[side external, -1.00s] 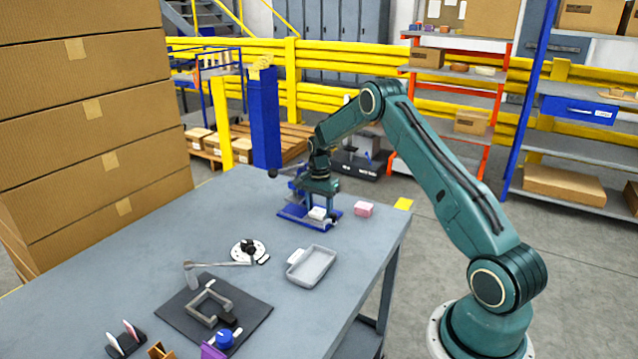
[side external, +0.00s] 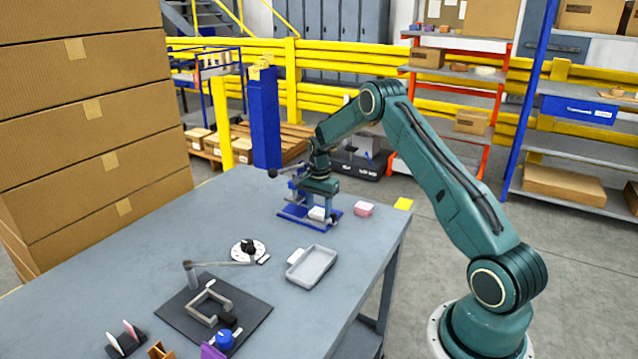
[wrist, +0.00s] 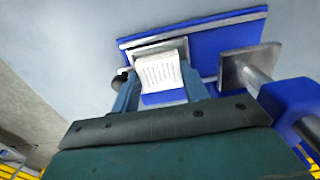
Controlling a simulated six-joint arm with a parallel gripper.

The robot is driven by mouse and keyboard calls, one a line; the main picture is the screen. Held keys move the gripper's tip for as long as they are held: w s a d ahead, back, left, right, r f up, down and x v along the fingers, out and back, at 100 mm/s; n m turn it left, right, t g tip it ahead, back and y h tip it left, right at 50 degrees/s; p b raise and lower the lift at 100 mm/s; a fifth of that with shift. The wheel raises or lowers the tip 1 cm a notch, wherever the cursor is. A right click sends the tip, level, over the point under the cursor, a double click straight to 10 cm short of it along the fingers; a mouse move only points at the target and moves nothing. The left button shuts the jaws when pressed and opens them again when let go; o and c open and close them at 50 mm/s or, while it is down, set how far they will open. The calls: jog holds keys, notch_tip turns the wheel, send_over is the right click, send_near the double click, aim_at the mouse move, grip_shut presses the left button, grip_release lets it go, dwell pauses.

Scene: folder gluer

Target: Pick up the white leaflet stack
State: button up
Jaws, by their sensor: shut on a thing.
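The white leaflet stack (wrist: 158,72) shows in the wrist view between the two fingers of my gripper (wrist: 160,88), with printed lines on its face. In the side external view the white stack (side external: 317,213) is small, at the blue fixture (side external: 294,216) on the table. My gripper (side external: 317,205) points down over the fixture and is shut on the stack. The stack is low at the fixture's blue plate; whether it touches the plate is unclear. The fingers partly hide its sides.
A grey tray (side external: 311,268), a round white dial (side external: 248,250) and a dark mat (side external: 213,312) lie nearer the camera. A metal post and blue clamp (wrist: 288,105) stand close to my gripper's right. The table's middle left is clear.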

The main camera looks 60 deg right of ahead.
aim_at(319, 211)
notch_tip(319, 211, up, 20)
dwell(0.7)
dwell(0.5)
jog(key=s+a+f+n, duration=0.3)
jog(key=a+f+n, duration=0.2)
jog(key=a, duration=0.5)
jog(key=s+a+f+n, duration=0.3)
jog(key=a+f+n, duration=0.2)
jog(key=a, duration=0.5)
jog(key=s+a+f+n, duration=0.2)
jog(key=a+f+n, duration=0.3)
jog(key=a+n, duration=0.3)
jog(key=shift+s+a+f, duration=0.15)
jog(key=shift+s+a, duration=0.25)
jog(key=shift+a, duration=0.6)
